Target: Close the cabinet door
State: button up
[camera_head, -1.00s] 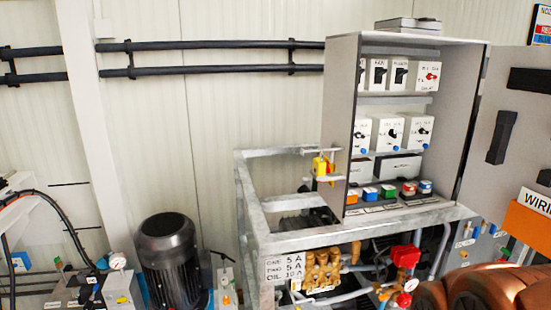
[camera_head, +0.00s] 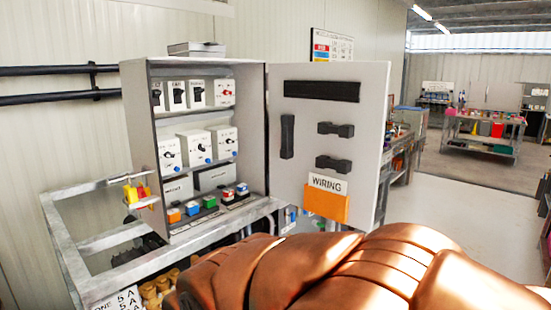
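The grey cabinet (camera_head: 133,130) stands open on a metal frame, left of centre. Inside it are shelves of white switch boxes and a bottom row of coloured buttons. Its door (camera_head: 370,118) is swung wide open to the right, with its inner face towards me. The door carries black handles or brackets and an orange pocket (camera_head: 327,205) marked WIRING. My copper-coloured arm fills the lower right, in front of the door's lower part. My gripper is not visible.
The galvanised frame (camera_head: 75,240) extends left and below the cabinet. Black pipes (camera_head: 50,98) run along the left wall. Open floor (camera_head: 460,215) lies to the right, with a workbench (camera_head: 485,135) farther back.

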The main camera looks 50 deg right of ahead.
aim_at(328, 119)
jog(key=u, duration=3.1)
jog(key=k, duration=2.75)
jog(key=z, duration=3.2)
jog(key=k, duration=0.15)
jog(key=z, duration=0.3)
